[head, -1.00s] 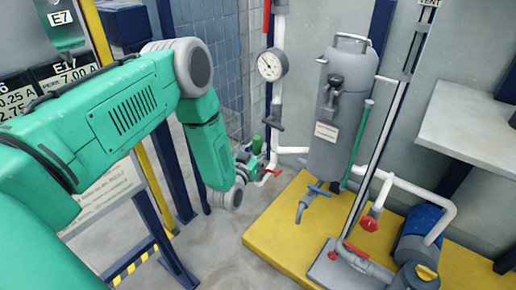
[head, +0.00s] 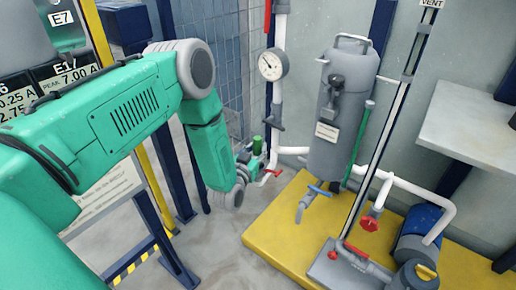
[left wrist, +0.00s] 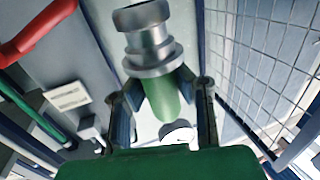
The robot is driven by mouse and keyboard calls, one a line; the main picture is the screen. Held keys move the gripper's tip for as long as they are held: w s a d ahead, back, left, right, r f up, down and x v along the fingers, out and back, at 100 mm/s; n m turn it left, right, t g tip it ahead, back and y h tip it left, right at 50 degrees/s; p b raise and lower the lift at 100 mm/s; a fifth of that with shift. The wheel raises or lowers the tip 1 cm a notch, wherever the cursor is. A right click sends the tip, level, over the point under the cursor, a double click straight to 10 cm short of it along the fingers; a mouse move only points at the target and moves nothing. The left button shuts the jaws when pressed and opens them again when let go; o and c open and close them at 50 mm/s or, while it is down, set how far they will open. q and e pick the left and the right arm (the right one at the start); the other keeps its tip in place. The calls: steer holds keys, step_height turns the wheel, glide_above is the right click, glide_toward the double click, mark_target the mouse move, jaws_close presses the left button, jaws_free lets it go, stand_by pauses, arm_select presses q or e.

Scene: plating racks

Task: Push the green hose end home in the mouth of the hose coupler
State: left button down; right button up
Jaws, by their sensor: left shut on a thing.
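My left gripper (left wrist: 168,112) is shut on the green hose end (left wrist: 166,98), which lies between its two dark fingers in the left wrist view. The silver, stepped hose coupler (left wrist: 150,52) is just beyond the fingertips, in line with the hose. The hose meets its near flange; how deep it sits inside cannot be told. In the head view my left gripper (head: 246,160) is small, low beside the white pipe, with a short green cylinder (head: 257,145) standing at it. My right gripper is not in view.
A red lever (head: 270,173) is close right of the gripper. A white pipe with a gauge (head: 272,64) stands behind it. A grey tank (head: 345,110) and a blue-handled tap (head: 312,192) are at the right, over a yellow platform (head: 275,228).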

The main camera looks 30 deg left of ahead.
arm_select(q)
steer(key=shift+f+b, duration=1.4)
steer(key=shift+f, duration=0.5)
steer(key=shift+r, duration=0.1)
steer(key=shift+r+p, duration=1.5)
steer(key=shift+r, duration=0.05)
steer(key=shift+d, duration=0.15)
stand_by(0.8)
steer(key=shift+f+b, duration=1.1)
steer(key=shift+f, duration=0.75)
steer(key=c, duration=1.3)
jaws_free()
